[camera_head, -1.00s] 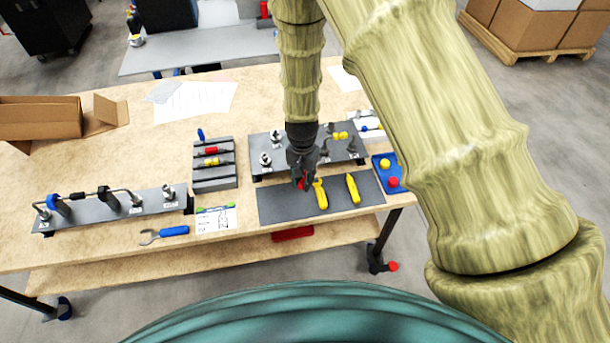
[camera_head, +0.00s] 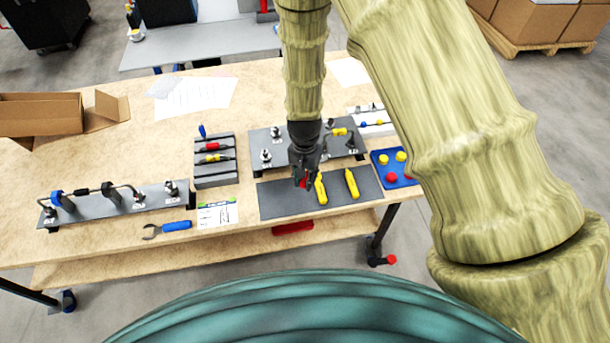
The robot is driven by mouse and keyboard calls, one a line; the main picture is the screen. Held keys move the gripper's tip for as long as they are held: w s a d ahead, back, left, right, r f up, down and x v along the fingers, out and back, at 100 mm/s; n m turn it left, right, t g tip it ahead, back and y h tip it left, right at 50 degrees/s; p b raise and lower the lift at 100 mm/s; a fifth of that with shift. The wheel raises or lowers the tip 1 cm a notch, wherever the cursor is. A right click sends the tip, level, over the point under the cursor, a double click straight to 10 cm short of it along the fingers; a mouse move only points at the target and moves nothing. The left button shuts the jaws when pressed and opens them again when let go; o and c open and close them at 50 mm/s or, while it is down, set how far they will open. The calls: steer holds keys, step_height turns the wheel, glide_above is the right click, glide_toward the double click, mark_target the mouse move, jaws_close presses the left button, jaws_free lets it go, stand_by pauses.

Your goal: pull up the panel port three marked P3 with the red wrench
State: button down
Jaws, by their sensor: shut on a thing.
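A panel (camera_head: 287,158) with several metal port fittings stands just behind the mat. A second panel (camera_head: 95,212) with fittings and a bent tube stands at the left of the table. The port labels are too small to read, so I cannot tell which port is P3.
Two yellow-handled tools (camera_head: 321,190) lie on the mat (camera_head: 275,203) right of my gripper. A grey rack (camera_head: 215,178) holds tools. A blue-handled wrench (camera_head: 175,226) and a printed card (camera_head: 217,212) lie at the front. A blue tray (camera_head: 380,158) with red and yellow knobs stands right.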

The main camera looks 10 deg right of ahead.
step_height(320, 180, up, 7)
steer(key=p, duration=0.4)
steer(key=shift+f, duration=0.15)
steer(key=shift+f, duration=0.15)
